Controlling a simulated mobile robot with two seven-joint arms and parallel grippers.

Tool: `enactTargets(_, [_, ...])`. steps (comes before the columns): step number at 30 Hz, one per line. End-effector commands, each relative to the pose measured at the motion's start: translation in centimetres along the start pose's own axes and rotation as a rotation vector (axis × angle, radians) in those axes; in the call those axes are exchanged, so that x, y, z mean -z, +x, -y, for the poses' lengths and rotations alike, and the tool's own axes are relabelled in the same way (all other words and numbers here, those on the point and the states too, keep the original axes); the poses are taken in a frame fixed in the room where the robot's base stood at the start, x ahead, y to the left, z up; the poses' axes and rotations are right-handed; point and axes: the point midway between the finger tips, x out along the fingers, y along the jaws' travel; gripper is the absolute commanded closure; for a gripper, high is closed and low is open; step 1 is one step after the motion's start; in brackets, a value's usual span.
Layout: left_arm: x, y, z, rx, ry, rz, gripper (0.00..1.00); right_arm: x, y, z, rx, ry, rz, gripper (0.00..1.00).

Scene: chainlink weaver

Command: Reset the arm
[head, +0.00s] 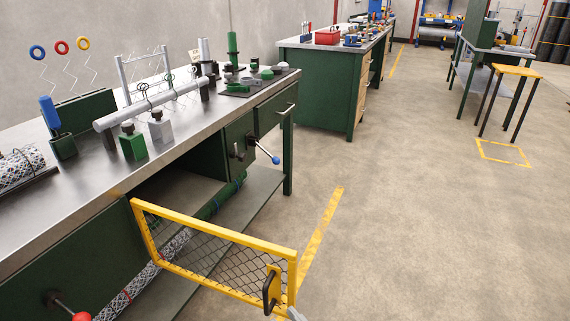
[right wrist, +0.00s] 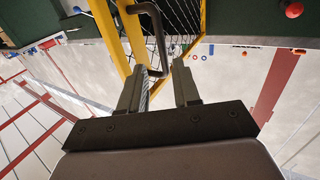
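My right gripper (right wrist: 162,78) shows in the right wrist view with its two fingers apart and nothing clamped between them. The black handle (right wrist: 160,32) of the yellow mesh gate is just beyond the fingertips, its lower end close to the left finger; I cannot tell whether they touch. In the head view the yellow-framed gate (head: 215,236) stands swung out from the workbench, its black handle (head: 271,289) at the near right end. A small grey tip at the bottom edge beside it may be part of my right arm. My left gripper is not in view.
The green workbench (head: 75,190) with a steel top holds coils, rods, wire springs and a green clamp. A red-knobbed lever (head: 82,316) and a blue-tipped lever (head: 272,158) stick out from its front. Open floor (head: 420,220) lies right of the gate.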

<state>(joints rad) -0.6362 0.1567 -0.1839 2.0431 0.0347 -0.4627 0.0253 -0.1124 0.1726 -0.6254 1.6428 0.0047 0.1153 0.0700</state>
Motion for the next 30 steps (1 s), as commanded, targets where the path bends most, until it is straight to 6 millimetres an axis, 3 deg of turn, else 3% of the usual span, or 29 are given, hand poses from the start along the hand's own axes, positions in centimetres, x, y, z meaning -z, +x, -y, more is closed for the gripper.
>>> enactTargets(5, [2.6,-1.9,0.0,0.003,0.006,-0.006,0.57,0.9,-3.1,-2.0,-0.094,0.042,0.113,0.68])
enactTargets(12, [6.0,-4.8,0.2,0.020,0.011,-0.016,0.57,0.8,-12.8,-6.5,-0.303,0.113,0.415,0.68])
enactTargets(18, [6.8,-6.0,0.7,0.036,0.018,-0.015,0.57,0.6,-19.2,-8.3,-0.402,0.137,0.587,0.68])
enactTargets(22, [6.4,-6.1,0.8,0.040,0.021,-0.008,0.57,0.4,-20.6,-8.7,-0.421,0.140,0.623,0.68])
enactTargets(30, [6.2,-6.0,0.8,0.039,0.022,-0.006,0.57,0.2,-20.6,-8.7,-0.421,0.139,0.623,0.68])
